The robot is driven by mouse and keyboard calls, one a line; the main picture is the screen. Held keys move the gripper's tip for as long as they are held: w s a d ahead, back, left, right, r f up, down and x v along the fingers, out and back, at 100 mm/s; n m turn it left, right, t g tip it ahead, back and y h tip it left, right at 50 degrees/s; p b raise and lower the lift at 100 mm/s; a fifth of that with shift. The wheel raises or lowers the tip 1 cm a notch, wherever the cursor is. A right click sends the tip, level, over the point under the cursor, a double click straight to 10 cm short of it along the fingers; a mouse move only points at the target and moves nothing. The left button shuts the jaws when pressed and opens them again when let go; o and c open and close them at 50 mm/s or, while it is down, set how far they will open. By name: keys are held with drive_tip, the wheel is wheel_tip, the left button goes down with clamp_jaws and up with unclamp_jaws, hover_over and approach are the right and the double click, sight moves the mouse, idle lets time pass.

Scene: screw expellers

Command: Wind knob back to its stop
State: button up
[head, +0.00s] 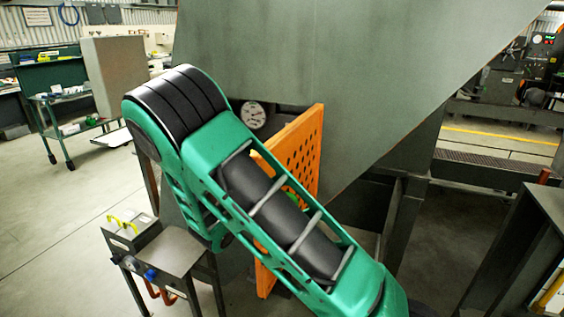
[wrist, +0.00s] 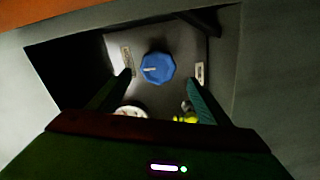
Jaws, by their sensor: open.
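In the wrist view a blue, many-sided knob (wrist: 158,68) with a white pointer mark sits on a grey panel (wrist: 170,45). The mark lies roughly level, toward the knob's left side. My gripper (wrist: 159,77) is open, with one finger low on each side of the knob. No finger visibly touches it; how far the fingertips are from the panel I cannot tell. In the head view my arm and an orange perforated plate (head: 304,150) hide my gripper and this knob.
Small pale plates (wrist: 199,73) flank the knob. A round pale dial (wrist: 130,111) and a yellow item (wrist: 186,117) lie near the fingers. Dark walls surround the panel. In the head view a grey stand (head: 172,252) and a large sloping grey housing (head: 340,70) are close to my arm.

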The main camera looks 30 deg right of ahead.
drive_tip(key=shift+v, duration=1.95)
